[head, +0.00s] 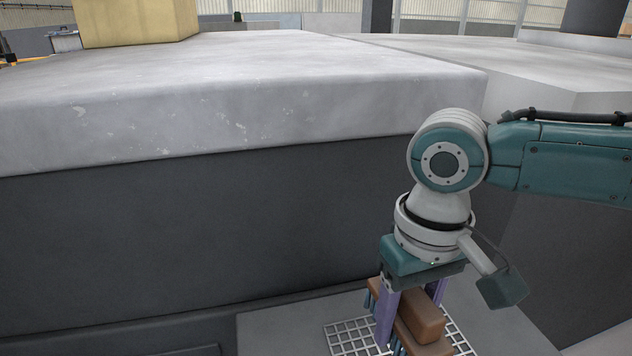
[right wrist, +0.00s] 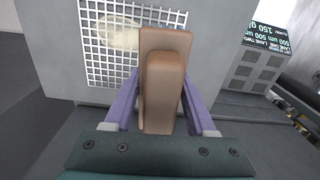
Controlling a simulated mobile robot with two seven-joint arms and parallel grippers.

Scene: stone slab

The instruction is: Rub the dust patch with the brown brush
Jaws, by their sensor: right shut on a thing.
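The brown brush (head: 424,322) is a block with a narrower raised grip and bluish bristles at its lower edge. My right gripper (head: 408,312) points down and is shut on the brush, with a purple finger on each side of the grip. In the right wrist view the brush (right wrist: 164,95) fills the space between the fingers. A pale beige dust patch (right wrist: 118,36) shows on the white grid, beyond and left of the brush. The brush appears over part of the grid; whether it touches cannot be told. The dust patch is hidden in the head view. My left gripper is out of view.
The white grid (head: 350,337) lies on a low grey surface (head: 280,325) at the foot of a dark wall (head: 200,230). Above it a thick stone slab (head: 230,115) overhangs. A dark panel with green lettering (right wrist: 268,38) stands right in the wrist view.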

